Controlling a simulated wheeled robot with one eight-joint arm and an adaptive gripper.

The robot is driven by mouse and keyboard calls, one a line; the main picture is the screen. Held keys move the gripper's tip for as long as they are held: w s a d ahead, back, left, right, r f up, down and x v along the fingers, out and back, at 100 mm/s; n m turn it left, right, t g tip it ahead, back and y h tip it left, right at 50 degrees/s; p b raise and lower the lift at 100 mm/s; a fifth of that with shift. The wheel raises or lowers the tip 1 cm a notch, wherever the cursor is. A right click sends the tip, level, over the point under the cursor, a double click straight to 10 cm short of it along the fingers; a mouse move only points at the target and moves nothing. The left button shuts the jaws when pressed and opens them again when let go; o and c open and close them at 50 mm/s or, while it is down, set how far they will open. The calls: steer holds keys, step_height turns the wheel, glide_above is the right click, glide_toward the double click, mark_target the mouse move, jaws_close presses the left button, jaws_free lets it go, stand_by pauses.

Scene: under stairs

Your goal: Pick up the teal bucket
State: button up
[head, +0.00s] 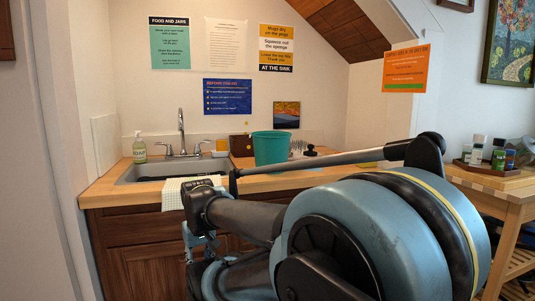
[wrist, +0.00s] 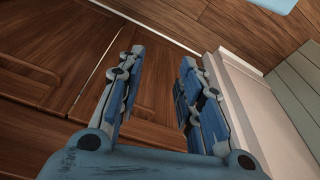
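The teal bucket (head: 270,149) stands upright on the wooden counter (head: 120,188), to the right of the sink, in the head view. My arm crosses in front of the counter just below it. My gripper (wrist: 162,58) is open and empty in the wrist view, with its two fingers apart in front of the brown cabinet doors (wrist: 60,50). In the head view my gripper is low in front of the cabinet, below the counter edge and left of the bucket, partly hidden by my arm. The bucket is not recognisable in the wrist view.
The sink (head: 165,168) has a tall faucet (head: 181,130) and a soap bottle (head: 139,148). A cloth (head: 175,193) hangs over the counter's front edge. A brown box (head: 241,145) and a dark-handled item (head: 310,151) flank the bucket. A side table (head: 500,183) holds bottles at right.

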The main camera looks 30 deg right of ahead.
mark_target(278, 153)
steer(key=shift+o, duration=0.3)
steer(key=shift+w+a, duration=0.1)
steer(key=shift+a, duration=0.05)
